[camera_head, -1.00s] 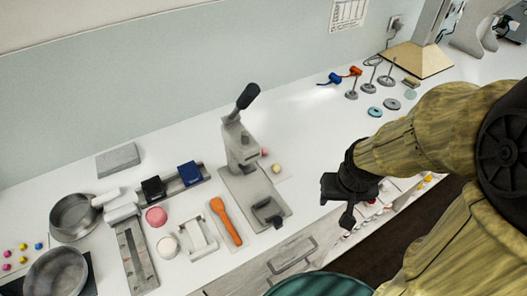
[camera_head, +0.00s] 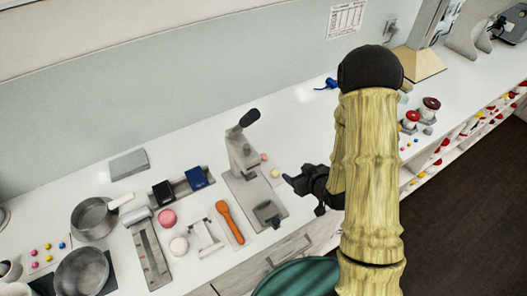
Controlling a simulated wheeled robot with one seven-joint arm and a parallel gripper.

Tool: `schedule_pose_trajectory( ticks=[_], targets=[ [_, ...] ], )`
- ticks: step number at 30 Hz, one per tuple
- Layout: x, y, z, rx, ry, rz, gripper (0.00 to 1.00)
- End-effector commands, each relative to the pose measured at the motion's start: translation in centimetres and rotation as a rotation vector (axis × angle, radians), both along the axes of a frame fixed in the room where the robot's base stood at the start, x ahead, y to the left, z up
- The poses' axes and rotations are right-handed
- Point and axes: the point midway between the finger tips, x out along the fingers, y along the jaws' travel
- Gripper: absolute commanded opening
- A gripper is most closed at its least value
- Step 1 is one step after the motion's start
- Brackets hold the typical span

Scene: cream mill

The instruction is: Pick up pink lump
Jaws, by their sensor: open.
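A round pink lump (camera_head: 167,217) sits on the white counter left of the middle, between a grey metal slide and a white lump (camera_head: 178,246). My black gripper (camera_head: 303,195) is open and empty, over the counter's front edge just right of the press. It is well to the right of the larger pink lump and touches neither pink thing.
The grey lever press (camera_head: 240,165) stands between my gripper and the larger lump. A green round thing (camera_head: 297,278) is below the counter's front.

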Motion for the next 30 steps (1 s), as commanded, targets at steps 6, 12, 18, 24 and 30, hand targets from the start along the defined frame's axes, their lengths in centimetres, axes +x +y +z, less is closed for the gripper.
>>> schedule_pose_trajectory(
  ticks=[6,12,18,24,30],
  targets=[
    [-0.6,1.7,0.4,0.097,-0.078,0.054,0.64],
    [-0.6,1.8,0.3,0.106,-0.089,0.057,0.64],
    [-0.6,1.8,0.3,0.105,-0.089,0.057,0.64],
    [-0.1,2.1,-0.3,0.105,-0.092,0.061,0.64],
    [0.3,2.4,-0.6,0.106,-0.091,0.062,0.64]
  ],
)
